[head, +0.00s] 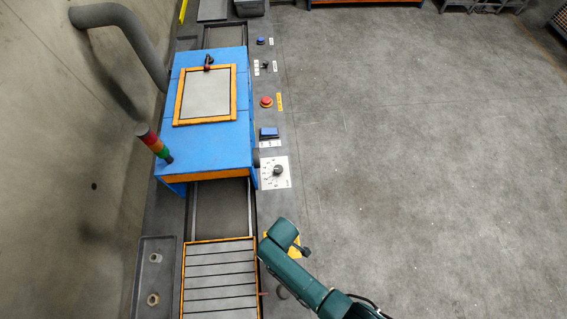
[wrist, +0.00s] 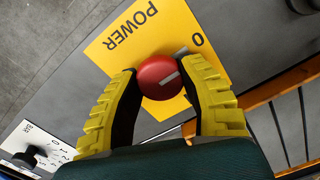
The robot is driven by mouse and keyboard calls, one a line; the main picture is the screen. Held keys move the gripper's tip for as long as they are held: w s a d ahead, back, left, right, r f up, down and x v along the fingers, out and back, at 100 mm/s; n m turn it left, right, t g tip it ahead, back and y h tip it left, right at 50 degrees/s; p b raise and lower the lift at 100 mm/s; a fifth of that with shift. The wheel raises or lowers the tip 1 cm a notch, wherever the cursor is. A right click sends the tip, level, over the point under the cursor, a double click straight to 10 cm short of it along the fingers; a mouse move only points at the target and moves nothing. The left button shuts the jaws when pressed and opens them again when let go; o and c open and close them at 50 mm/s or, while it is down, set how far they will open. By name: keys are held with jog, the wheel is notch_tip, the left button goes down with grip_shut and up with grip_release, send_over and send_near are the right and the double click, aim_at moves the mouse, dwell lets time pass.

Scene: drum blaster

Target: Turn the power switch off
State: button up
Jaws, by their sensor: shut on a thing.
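The power switch (wrist: 152,79) is a round red knob with a pale stripe on top. It sits on a yellow plate (wrist: 117,47) marked POWER and 0. The stripe slants up and right, roughly towards the 0 side; I cannot tell whether it lines up exactly. My gripper (wrist: 160,72) has its two yellow ribbed fingers on either side of the knob, shut on it. In the head view, the yellow plate (head: 296,240) shows only partly beside the end of my arm, which hides the knob.
A dial (wrist: 30,155) on a white scale lies at lower left in the wrist view. In the head view, a blue machine (head: 208,150) stands left of a control strip with a red button (head: 266,101) and a blue switch (head: 269,133). The floor on the right is clear.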

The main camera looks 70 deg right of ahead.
jog(key=shift+s+a+f, duration=0.1)
jog(key=shift+f, duration=0.05)
jog(key=o, duration=1.2)
notch_tip(320, 180, up, 12)
jog(key=shift+r, duration=0.1)
jog(key=shift+r, duration=0.1)
